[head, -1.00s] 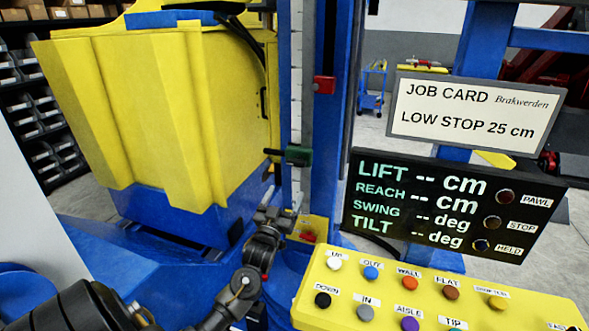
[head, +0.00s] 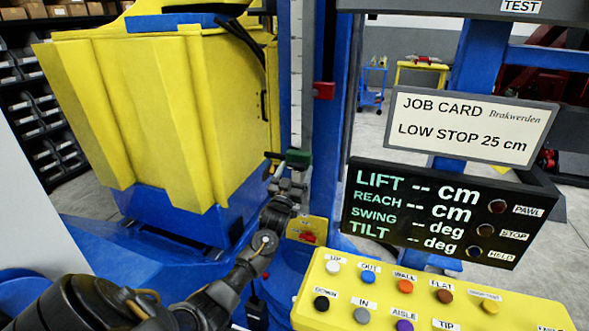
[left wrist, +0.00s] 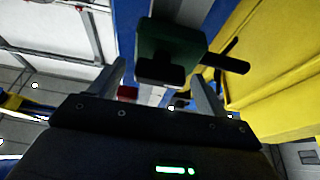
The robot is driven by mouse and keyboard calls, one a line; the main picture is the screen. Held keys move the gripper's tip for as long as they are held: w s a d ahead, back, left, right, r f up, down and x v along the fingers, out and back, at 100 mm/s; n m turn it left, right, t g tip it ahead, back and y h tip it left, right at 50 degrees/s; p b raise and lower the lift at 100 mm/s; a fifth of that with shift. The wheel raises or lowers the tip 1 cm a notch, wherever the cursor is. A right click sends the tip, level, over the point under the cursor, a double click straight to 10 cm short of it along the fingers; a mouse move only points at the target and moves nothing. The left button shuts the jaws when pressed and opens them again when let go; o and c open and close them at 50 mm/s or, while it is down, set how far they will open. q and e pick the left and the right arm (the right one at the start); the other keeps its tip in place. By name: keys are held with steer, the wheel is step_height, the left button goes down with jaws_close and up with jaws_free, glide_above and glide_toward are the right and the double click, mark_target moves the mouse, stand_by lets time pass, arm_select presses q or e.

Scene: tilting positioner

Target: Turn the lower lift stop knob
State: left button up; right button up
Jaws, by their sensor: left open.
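The lower lift stop is a green block (head: 298,158) on the blue mast, over the upright scale (head: 301,80). A black handle (head: 272,155) sticks out to its left. In the left wrist view the green block (left wrist: 185,40) is large, with a black knob (left wrist: 160,75) on its near face and the black handle (left wrist: 228,63) to the right. My left gripper (head: 289,182) is just below the block in the head view. It is open, its fingers either side of the knob in the wrist view; I see no clear contact. The job card (head: 470,124) reads LOW STOP 25 cm.
A red block (head: 324,90) sits higher on the mast. The display (head: 440,215) shows dashes. A yellow button panel (head: 420,300) is at the lower right. The large yellow body (head: 150,110) stands left of the mast. A small red part (head: 308,236) is below.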

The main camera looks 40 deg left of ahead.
arm_select(q)
steer(key=c, duration=1)
